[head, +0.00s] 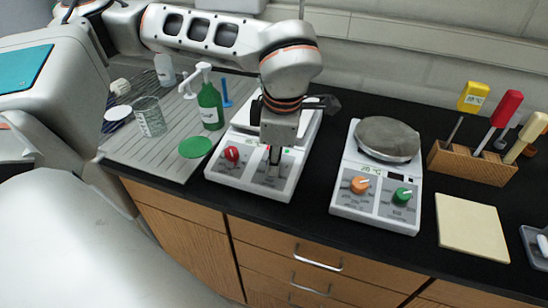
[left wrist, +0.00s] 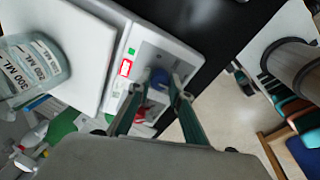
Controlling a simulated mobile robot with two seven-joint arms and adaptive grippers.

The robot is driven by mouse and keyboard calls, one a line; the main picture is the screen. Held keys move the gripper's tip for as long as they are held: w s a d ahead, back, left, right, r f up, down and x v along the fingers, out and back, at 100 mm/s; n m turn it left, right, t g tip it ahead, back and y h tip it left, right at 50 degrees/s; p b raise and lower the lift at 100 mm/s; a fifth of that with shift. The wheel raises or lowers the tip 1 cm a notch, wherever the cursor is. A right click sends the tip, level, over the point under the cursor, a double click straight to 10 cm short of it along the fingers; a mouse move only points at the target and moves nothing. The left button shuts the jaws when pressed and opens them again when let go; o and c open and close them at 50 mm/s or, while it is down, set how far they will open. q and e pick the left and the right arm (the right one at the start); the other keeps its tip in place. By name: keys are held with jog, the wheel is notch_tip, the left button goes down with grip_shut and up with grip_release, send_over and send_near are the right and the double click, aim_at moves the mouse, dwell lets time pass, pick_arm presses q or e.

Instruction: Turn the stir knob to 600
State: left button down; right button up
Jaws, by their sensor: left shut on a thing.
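A white hot plate stirrer (head: 219,175) stands on the black counter, with a red knob (head: 231,153) at the left of its front panel. My left gripper (head: 273,163) points down at the right side of that panel and covers the second knob in the head view. My right gripper is in neither view.
A second white device (head: 374,212) with an orange knob (head: 360,185) and a green knob (head: 402,195) stands to the right. A green bottle (head: 210,106) and a glass beaker (head: 150,117) stand to the left. A wooden tool block (head: 470,165) is at far right.

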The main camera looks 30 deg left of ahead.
pick_arm(q)
jog(key=shift+r, duration=0.1)
jog(key=c, duration=1.8)
grip_release()
jog(key=v, duration=1.2)
